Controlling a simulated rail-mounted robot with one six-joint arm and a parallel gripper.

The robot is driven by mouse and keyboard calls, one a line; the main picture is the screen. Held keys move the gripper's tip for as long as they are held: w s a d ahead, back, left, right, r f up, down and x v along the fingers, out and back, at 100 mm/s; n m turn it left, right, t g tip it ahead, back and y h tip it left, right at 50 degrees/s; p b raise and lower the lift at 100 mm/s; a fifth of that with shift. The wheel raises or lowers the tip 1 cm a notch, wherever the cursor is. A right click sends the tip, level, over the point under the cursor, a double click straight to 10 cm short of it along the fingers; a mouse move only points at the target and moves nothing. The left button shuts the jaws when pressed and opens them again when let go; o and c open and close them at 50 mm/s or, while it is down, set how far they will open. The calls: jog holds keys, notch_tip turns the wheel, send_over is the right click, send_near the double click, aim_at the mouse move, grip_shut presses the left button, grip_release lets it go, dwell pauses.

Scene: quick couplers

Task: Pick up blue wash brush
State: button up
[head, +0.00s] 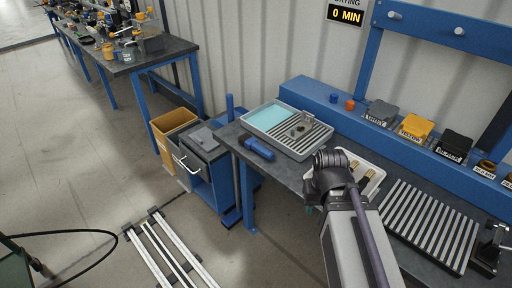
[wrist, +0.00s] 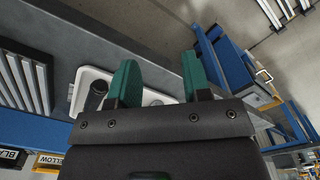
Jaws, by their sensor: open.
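The blue wash brush (head: 258,148) appears to be the blue block-like thing lying near the front edge of the dark bench (head: 290,172), just left of the grey wash tray. My gripper (head: 309,209) is mostly hidden behind my wrist in the head view, at the bench's front edge, to the right of the brush and apart from it. In the wrist view my gripper (wrist: 160,82) shows two green fingers spread apart with nothing between them. I cannot make out the brush in the wrist view.
A grey tray (head: 318,150) with a slatted part and a light-blue part stands behind the brush. A white tray (head: 376,181) with brass fittings lies beside my wrist, left of a slatted rack (head: 430,222). A blue cart (head: 208,186) stands below the bench's left end.

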jog(key=o, duration=0.4)
